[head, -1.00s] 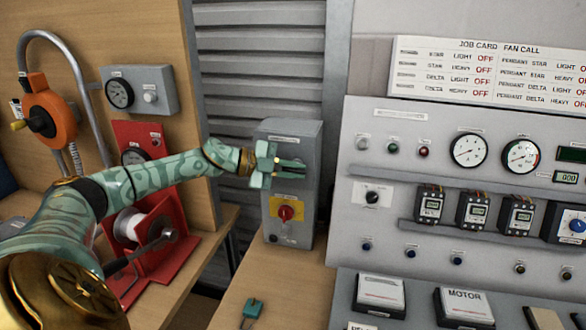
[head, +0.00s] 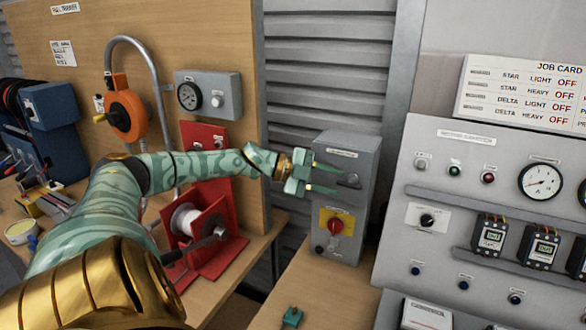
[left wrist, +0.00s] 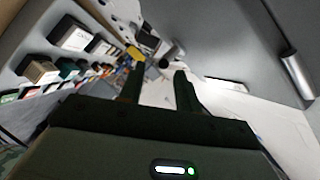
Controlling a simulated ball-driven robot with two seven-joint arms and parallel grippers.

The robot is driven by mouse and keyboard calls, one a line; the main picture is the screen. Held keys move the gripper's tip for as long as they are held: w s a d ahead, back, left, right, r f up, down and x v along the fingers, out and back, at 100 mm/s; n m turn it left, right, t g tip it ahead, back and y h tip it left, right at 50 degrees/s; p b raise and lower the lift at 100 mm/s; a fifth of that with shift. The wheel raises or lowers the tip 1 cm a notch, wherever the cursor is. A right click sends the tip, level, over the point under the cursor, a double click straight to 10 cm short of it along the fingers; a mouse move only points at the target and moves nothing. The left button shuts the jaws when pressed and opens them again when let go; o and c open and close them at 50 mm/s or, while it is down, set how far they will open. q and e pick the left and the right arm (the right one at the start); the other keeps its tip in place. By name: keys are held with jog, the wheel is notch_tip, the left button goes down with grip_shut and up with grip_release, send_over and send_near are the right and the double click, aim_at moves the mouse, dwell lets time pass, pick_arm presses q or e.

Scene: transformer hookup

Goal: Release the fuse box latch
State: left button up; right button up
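The fuse box is the grey upright box (head: 370,222) with a red rotary knob (head: 335,225) on a yellow plate.
A grey panel (head: 455,215) with gauges and meters stands at the right. A red winch-like frame (head: 225,245) and an orange device (head: 125,108) are at the left. A silver cylinder (left wrist: 298,75) shows in the left wrist view.

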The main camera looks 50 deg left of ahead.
pick_arm(q)
jog(key=p+v, duration=0.8)
jog(key=v, duration=0.3)
jog(key=shift+s, duration=0.2)
jog(key=shift+r, duration=0.1)
